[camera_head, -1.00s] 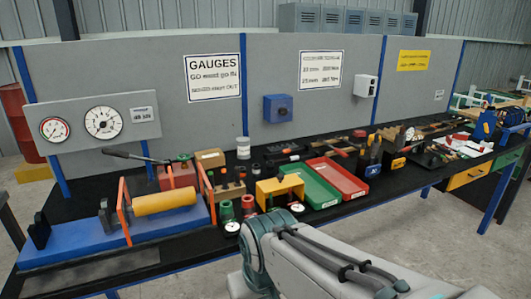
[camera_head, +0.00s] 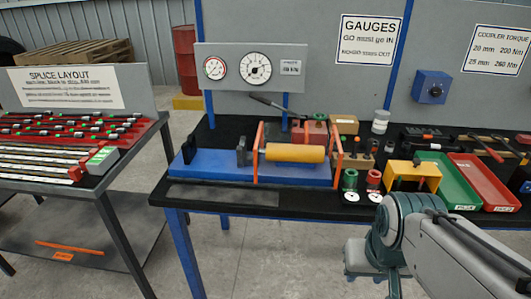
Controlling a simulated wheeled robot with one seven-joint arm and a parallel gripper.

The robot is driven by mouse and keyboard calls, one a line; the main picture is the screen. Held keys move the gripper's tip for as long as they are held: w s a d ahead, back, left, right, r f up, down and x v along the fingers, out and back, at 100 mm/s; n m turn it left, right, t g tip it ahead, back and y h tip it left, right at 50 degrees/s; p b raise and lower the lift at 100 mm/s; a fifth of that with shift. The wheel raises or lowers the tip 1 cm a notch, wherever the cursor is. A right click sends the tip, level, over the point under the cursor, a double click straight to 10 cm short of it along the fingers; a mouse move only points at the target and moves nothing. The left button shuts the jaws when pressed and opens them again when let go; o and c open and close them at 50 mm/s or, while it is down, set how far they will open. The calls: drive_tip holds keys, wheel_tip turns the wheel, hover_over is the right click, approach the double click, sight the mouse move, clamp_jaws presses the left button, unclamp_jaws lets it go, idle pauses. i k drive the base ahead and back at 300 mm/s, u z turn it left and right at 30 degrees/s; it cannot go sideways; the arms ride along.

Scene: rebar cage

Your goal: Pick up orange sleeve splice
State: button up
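A long thin orange bar (camera_head: 70,247) lies on the lower shelf of the left table, beside a small orange label (camera_head: 63,257). A thick yellow-orange cylinder (camera_head: 295,153) lies level on the blue bench rig (camera_head: 215,166), between two orange uprights. I cannot tell from the pictures which of these is the sleeve splice; the label is too small to read. My arm fills the lower right of the view, but its gripper is out of frame.
The left table carries a red tray (camera_head: 140,130) with several dark bars and a "SPLICE LAYOUT" board (camera_head: 65,88). The black workbench (camera_head: 225,195) holds green (camera_head: 440,170) and red bins (camera_head: 490,185). Bare floor shows between the tables.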

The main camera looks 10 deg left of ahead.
sight(451, 138)
drive_tip(key=z, duration=2.45)
drive_tip(key=i, duration=2.7)
drive_tip(key=u, duration=2.95)
